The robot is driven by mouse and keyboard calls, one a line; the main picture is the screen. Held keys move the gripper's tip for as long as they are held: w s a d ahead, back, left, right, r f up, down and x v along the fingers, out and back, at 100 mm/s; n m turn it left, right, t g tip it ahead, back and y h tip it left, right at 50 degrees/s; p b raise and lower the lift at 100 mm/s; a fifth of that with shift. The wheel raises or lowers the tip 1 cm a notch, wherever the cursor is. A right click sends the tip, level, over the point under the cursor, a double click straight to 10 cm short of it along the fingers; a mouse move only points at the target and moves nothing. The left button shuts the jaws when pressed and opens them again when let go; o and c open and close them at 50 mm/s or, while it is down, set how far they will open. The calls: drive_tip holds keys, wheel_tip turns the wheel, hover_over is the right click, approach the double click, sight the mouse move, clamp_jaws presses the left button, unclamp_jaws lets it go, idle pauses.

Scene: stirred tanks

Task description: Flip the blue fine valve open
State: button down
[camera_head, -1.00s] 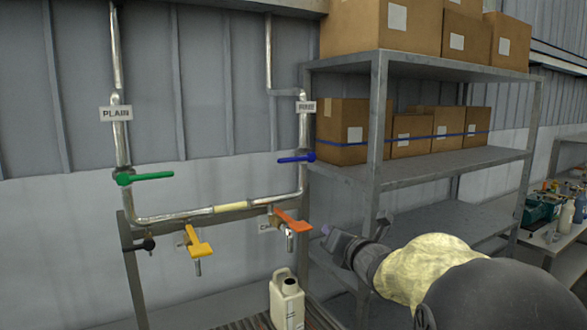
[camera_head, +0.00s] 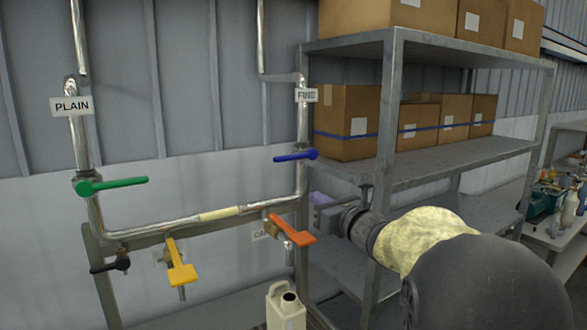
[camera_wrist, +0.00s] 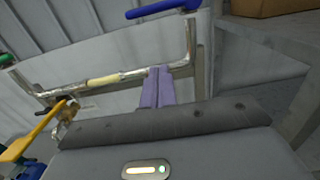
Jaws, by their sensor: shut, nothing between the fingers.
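The blue valve lever (camera_head: 296,156) sits on the right vertical pipe, under the FINE label (camera_head: 307,95). The lever lies roughly level, across the pipe, its handle pointing left. In the wrist view the blue lever (camera_wrist: 165,9) shows at the top edge, beyond the fingers. My gripper (camera_head: 318,198) is below and slightly right of the blue lever in the head view, apart from it. In the wrist view my gripper's purple fingers (camera_wrist: 158,75) are together with nothing between them.
A green lever (camera_head: 112,185) is on the left pipe under the PLAIN label (camera_head: 72,106). Yellow (camera_head: 180,264) and orange (camera_head: 291,229) levers and a black one (camera_head: 109,265) sit lower. A metal shelf (camera_head: 392,110) with cardboard boxes stands right. A white jug (camera_head: 285,308) stands below.

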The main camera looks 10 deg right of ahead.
sight(293, 157)
drive_tip(key=w+a+r+p, duration=0.3)
drive_tip(key=w+r+p, duration=0.1)
drive_tip(key=w+p, duration=0.4)
drive_tip(key=shift+r+p+x, duration=0.2)
drive_tip(key=shift+p+x, duration=0.15)
drive_tip(key=shift+x, duration=0.6)
drive_tip(key=shift+s+a, duration=0.1)
